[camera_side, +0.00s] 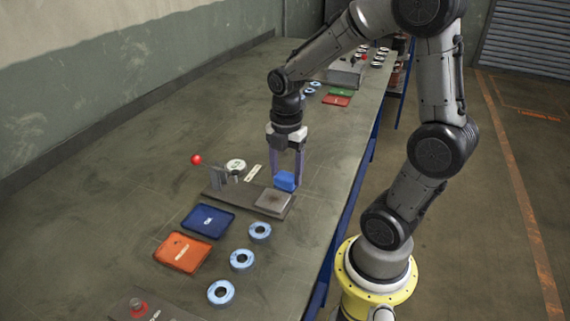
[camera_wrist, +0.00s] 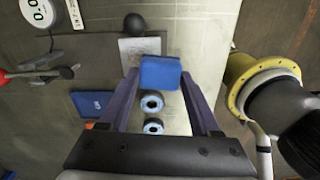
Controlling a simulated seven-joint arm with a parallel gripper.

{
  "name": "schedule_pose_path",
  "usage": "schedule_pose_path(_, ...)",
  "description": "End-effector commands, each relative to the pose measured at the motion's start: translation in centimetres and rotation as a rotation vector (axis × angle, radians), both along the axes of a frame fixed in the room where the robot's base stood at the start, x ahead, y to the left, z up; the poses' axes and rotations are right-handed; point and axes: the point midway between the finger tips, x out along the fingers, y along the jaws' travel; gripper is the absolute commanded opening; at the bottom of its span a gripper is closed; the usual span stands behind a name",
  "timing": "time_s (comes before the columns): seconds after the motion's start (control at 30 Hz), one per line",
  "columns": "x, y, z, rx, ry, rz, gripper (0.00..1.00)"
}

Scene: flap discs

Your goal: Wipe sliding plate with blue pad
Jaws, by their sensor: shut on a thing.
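My gripper (camera_side: 287,178) points down and is shut on the blue pad (camera_side: 284,181), a small blue block between its two purple fingers. The wrist view shows the pad (camera_wrist: 160,72) between the fingertips. The sliding plate (camera_side: 272,201) is a light grey square on the right end of a dark base (camera_side: 225,197). In the side view the pad appears just behind and above the plate; I cannot tell the exact gap. In the wrist view the plate (camera_wrist: 138,47) is partly hidden by the pad and a finger.
A red-ball lever (camera_side: 196,159) and round dial (camera_side: 236,165) stand by the base. A blue tray (camera_side: 208,220), orange tray (camera_side: 182,252) and three ring discs (camera_side: 242,259) lie nearer the camera. A red button (camera_side: 137,307) is at the front. The table's right edge is close.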

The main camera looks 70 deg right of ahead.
Motion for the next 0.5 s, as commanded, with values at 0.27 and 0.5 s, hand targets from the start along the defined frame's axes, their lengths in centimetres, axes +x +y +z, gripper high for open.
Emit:
schedule_pose_path(0.27, 0.0, 0.0, -2.6, 0.001, 0.002, 0.000, 0.19)
schedule_pose_path(0.5, -0.1, 0.1, -5.5, 0.003, 0.007, 0.000, 0.19)
